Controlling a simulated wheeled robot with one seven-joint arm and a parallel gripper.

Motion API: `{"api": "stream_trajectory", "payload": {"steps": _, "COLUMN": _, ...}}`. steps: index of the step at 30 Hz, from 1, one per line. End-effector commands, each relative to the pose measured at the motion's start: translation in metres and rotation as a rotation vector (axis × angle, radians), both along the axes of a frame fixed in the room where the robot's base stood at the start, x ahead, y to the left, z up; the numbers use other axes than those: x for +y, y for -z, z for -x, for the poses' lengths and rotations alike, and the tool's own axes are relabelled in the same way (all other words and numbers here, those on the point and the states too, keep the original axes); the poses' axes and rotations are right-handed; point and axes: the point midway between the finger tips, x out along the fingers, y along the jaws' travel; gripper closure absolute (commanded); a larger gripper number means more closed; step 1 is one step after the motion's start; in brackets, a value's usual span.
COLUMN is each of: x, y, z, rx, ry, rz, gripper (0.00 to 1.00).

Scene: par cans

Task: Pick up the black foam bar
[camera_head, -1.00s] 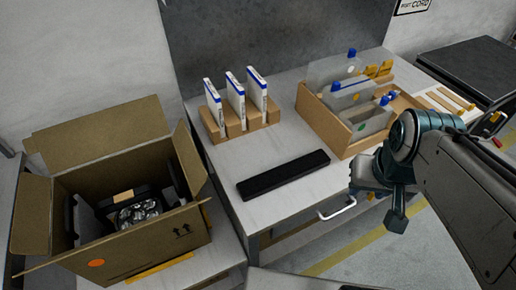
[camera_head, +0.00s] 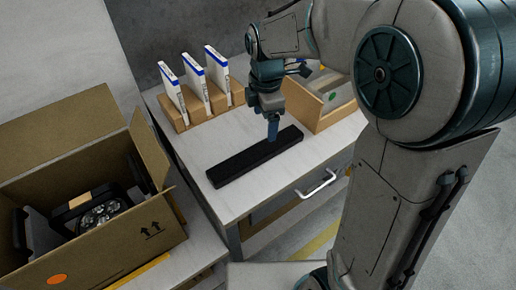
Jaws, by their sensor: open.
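The black foam bar (camera_head: 240,163) lies flat on the white table top, running from lower left to upper right. My gripper (camera_head: 272,136) points down at the bar's right part, with its fingertips at or just above the bar's back edge. I see the fingers nearly edge-on, so the gap between them is hidden, and I cannot tell whether they touch the bar. The bar is not lifted.
A wooden rack (camera_head: 199,108) with several upright blue-and-white packs stands behind the bar. A wooden box (camera_head: 318,113) stands to the right, partly behind my arm. An open cardboard box (camera_head: 141,243) with a lamp (camera_head: 101,211) inside stands at left. A white drawer handle (camera_head: 318,186) sticks out in front.

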Motion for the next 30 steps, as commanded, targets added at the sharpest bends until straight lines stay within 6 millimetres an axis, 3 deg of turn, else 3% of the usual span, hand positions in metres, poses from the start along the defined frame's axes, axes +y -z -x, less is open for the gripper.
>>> {"api": "stream_trajectory", "payload": {"steps": 3, "x": 0.015, "y": 0.018, "z": -0.012, "rx": 0.021, "ry": -0.160, "rz": 0.008, "gripper": 0.20}}
{"api": "stream_trajectory", "payload": {"steps": 8, "x": 0.023, "y": 0.029, "z": -0.019, "rx": 0.033, "ry": -0.265, "rz": 0.012, "gripper": 0.20}}
{"api": "stream_trajectory", "payload": {"steps": 21, "x": 0.023, "y": 0.102, "z": -0.020, "rx": 0.035, "ry": -0.277, "rz": 0.013, "gripper": 0.20}}
{"api": "stream_trajectory", "payload": {"steps": 30, "x": 0.021, "y": 0.125, "z": -0.023, "rx": 0.035, "ry": -0.276, "rz": 0.013, "gripper": 0.20}}
